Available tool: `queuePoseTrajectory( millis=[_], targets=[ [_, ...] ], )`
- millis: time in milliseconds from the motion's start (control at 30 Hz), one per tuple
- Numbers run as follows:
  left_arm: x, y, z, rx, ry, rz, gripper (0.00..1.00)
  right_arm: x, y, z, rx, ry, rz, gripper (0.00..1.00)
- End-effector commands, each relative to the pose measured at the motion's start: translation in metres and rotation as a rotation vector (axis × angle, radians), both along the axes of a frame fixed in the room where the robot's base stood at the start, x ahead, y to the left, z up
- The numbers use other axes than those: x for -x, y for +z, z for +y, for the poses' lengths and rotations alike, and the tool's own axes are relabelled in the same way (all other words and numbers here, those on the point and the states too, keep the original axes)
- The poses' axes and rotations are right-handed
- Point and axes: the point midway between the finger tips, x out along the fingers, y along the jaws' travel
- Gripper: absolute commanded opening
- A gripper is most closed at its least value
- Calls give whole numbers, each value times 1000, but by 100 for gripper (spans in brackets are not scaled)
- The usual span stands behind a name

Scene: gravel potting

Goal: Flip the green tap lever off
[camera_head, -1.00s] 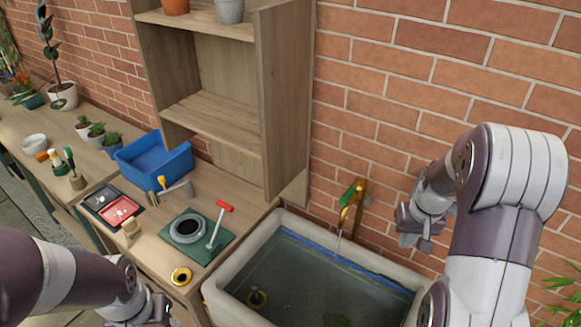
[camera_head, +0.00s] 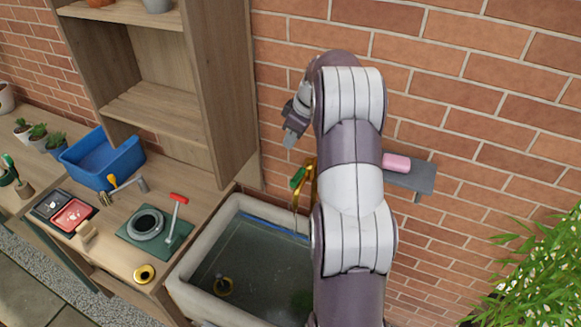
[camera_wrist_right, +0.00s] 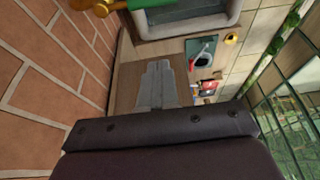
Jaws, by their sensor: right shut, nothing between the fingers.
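The brass tap (camera_head: 311,184) stands on the brick wall above the sink, partly hidden by my right arm. Its green lever (camera_head: 297,178) sticks out to the left and tilts upward. A thin stream seems to fall from the spout. The tap (camera_wrist_right: 98,6) and green lever (camera_wrist_right: 148,3) also show at the top of the right wrist view, cut off by its edge. My right gripper (camera_head: 291,138) is shut and empty, above the lever and apart from it. Its closed fingers show in the right wrist view (camera_wrist_right: 158,70). My left gripper is out of view.
The stone sink (camera_head: 183,290) holds water below the tap. A wooden shelf unit (camera_head: 222,90) stands close on the left. The bench has a blue bin (camera_head: 85,172), a green mat (camera_head: 181,236) and a red-handled tool (camera_head: 173,220). A wall shelf (camera_head: 425,177) holds pink soap (camera_head: 396,162).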

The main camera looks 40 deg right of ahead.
Motion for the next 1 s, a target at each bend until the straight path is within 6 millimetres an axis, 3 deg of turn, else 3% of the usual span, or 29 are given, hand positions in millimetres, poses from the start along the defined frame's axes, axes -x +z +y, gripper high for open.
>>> queuePoseTrajectory(
  millis=[167, 667, 800, 1000],
  targets=[
    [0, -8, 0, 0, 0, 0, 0, -2, -9, 1, 0, -1, 1, 0],
    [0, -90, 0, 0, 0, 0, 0, -31, -105, 16, 1, 0, 0, 0],
    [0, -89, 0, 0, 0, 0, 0, -9, -100, 5, 0, -4, 0, 0],
    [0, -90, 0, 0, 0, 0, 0, 3, -102, -1, -1, -2, 0, 0]
  ],
)
